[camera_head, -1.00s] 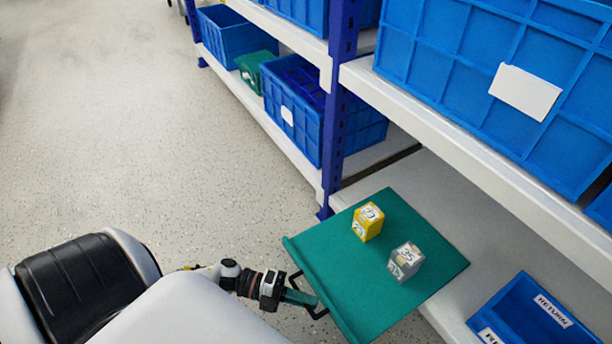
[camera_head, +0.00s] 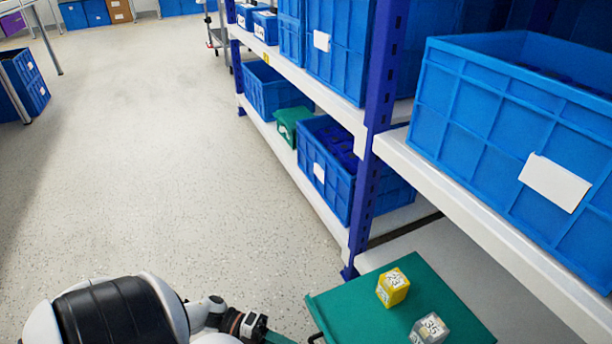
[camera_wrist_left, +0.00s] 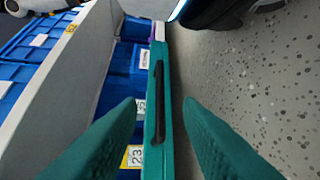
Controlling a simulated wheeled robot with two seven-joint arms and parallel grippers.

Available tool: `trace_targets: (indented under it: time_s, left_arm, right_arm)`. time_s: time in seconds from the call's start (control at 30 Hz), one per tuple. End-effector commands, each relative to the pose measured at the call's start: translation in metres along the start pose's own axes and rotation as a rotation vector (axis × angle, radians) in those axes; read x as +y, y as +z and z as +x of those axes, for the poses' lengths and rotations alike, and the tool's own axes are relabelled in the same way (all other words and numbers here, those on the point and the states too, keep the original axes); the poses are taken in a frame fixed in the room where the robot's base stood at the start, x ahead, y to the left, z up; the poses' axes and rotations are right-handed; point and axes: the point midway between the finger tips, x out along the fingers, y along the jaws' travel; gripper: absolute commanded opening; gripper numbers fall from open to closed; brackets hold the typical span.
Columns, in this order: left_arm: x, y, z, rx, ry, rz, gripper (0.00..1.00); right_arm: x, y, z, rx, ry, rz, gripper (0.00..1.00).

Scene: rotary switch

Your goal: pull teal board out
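The teal board (camera_head: 358,298) lies on the lower shelf and juts out past its front edge; the bottom of the head view cuts it off. A yellow cube marked 23 (camera_head: 393,288) and a grey cube marked 35 (camera_head: 430,328) stand on it. In the left wrist view, the board's front edge (camera_wrist_left: 160,40) carries a black bar handle (camera_wrist_left: 158,100). My left gripper (camera_wrist_left: 160,104) is open, its teal fingers apart on either side of the handle, with visible gaps. In the head view its fingertips are cut off at the bottom. My right gripper is not in view.
A blue shelf post (camera_head: 375,150) stands just beyond the board. A large blue bin (camera_head: 490,120) sits on the shelf above. More blue bins (camera_head: 325,165) line the lower shelf farther back. The speckled floor (camera_head: 180,170) left of the shelves is clear.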

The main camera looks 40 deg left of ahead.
Motion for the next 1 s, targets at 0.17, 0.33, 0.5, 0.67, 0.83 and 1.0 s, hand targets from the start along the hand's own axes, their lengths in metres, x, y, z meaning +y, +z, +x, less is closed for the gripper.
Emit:
trace_targets:
  time_s: [0.17, 0.33, 0.5, 0.67, 0.83, 1.0]
  left_arm:
    - [0.0, 0.0, -0.021, 0.001, -0.001, 0.0, 0.32]
    - [-0.001, 0.0, -0.026, 0.001, 0.0, -0.001, 0.32]
    - [-0.001, 0.0, -0.026, 0.001, 0.0, -0.001, 0.32]
    - [-0.001, 0.0, -0.026, 0.0, 0.0, 0.0, 0.32]
    - [-0.001, 0.0, -0.026, 0.0, 0.0, 0.0, 0.32]
    - [-0.001, 0.0, -0.026, 0.001, -0.001, -0.001, 0.32]
  right_arm:
    - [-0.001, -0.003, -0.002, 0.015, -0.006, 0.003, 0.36]
    - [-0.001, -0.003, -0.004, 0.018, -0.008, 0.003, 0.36]
    - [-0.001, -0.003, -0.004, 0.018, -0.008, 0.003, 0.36]
    - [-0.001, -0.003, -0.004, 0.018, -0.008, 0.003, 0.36]
    - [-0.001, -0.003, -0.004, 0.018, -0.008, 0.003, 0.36]
    - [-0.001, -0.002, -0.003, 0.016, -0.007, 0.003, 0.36]
